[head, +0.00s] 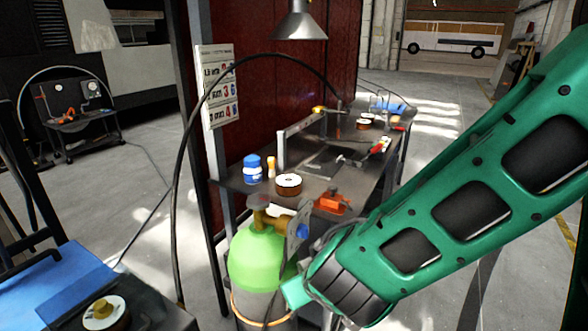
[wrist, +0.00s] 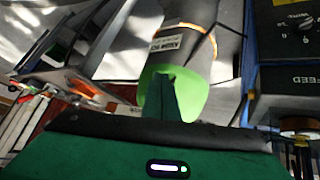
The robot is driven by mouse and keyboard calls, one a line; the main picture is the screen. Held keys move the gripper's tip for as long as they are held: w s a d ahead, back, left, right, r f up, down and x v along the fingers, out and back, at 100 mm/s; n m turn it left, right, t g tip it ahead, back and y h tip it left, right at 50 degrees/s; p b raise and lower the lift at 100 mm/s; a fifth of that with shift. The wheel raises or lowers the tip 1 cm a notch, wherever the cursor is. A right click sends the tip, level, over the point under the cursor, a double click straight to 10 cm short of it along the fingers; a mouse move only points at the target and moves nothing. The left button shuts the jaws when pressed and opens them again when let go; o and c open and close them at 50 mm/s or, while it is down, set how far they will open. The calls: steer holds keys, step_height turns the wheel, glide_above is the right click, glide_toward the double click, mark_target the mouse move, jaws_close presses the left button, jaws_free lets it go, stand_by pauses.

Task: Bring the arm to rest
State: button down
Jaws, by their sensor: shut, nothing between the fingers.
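My green arm (head: 455,200) reaches in from the right of the head view, bent down toward the lower middle. My gripper (head: 293,292) is at its end, close to the gas cylinder (head: 258,262) with the bright green top. In the wrist view my gripper (wrist: 172,80) is shut and empty, its fingers together in front of the cylinder's green shoulder (wrist: 155,82). I cannot tell whether the fingertips touch the cylinder.
Behind the cylinder is a dark workbench (head: 235,186) with a blue jar (head: 252,168), a spool (head: 288,185) and an orange tool (head: 332,203). A black hose (head: 178,190) arches on the left. A blue-topped surface (head: 45,285) is at lower left. Open floor (head: 450,130) lies beyond the bench.

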steer(key=s+d+r+m+g+h, duration=0.1)
steer(key=d+r+m+g+h, duration=0.15)
steer(key=d, duration=1.15)
steer(key=s+d+r+m+g+h, duration=0.15)
steer(key=d+m, duration=0.25)
steer(key=d, duration=0.9)
steer(key=s+d+r+m+g+y, duration=0.1)
steer(key=s+d+r+m+g, duration=0.1)
steer(key=s+d, duration=0.4)
steer(key=s+d+r+m+g+y, duration=0.1)
steer(key=s+d+m, duration=0.3)
steer(key=s, duration=0.8)
steer(key=shift+d+r+g, duration=0.6)
steer(key=shift+d+r, duration=0.3)
steer(key=shift+d, duration=0.05)
steer(key=shift+s, duration=0.1)
